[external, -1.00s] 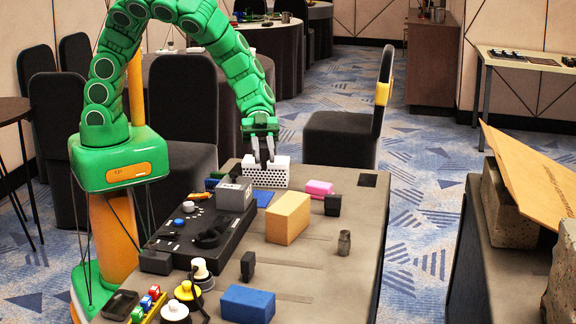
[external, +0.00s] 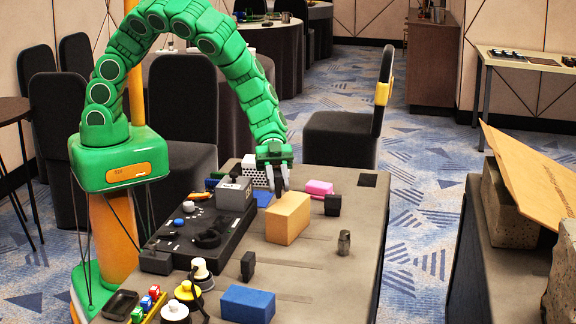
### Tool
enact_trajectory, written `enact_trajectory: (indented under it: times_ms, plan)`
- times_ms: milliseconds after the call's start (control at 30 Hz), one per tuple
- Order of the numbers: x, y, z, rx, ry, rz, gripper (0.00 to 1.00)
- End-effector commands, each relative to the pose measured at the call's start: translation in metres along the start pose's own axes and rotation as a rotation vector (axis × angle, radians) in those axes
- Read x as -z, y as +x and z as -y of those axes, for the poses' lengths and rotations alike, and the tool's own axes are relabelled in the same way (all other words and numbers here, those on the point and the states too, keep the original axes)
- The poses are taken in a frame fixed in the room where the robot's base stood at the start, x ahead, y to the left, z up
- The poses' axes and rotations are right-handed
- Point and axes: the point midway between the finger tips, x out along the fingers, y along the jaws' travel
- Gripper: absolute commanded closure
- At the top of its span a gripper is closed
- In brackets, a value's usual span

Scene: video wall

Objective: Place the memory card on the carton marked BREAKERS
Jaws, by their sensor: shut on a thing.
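My gripper (external: 277,186) points down just above the back left of a tan box-shaped carton (external: 288,219) near the middle of the table. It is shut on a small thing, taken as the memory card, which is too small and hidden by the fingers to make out. The carton stands on the table with a bare top. No lettering can be read on it from here, so I cannot tell whether it is the one marked BREAKERS.
A white perforated box (external: 257,171) stands behind my gripper. A grey box (external: 234,193) sits on a black control panel (external: 197,240) to the left. A pink block (external: 319,187), a dark block (external: 332,205), a metal cylinder (external: 344,242) and a blue block (external: 248,304) stand around the carton.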

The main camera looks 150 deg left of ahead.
Motion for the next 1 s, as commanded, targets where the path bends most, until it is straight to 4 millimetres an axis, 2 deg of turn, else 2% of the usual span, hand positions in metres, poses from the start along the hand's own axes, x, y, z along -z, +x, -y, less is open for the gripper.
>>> enact_trajectory:
  times_ms: [133, 533, 567, 700, 1000]
  plan:
    - [-0.0115, 0.0061, -0.0007, -0.002, -0.001, 0.001, 1.00]
    - [-0.0143, 0.0079, -0.0005, -0.001, -0.001, 0.000, 1.00]
    - [-0.0142, 0.0079, -0.0005, -0.001, -0.001, 0.000, 0.70]
    - [-0.0140, 0.0077, -0.0005, -0.001, 0.000, 0.000, 0.48]
    - [-0.0134, 0.0074, -0.0004, -0.001, 0.000, 0.000, 0.47]
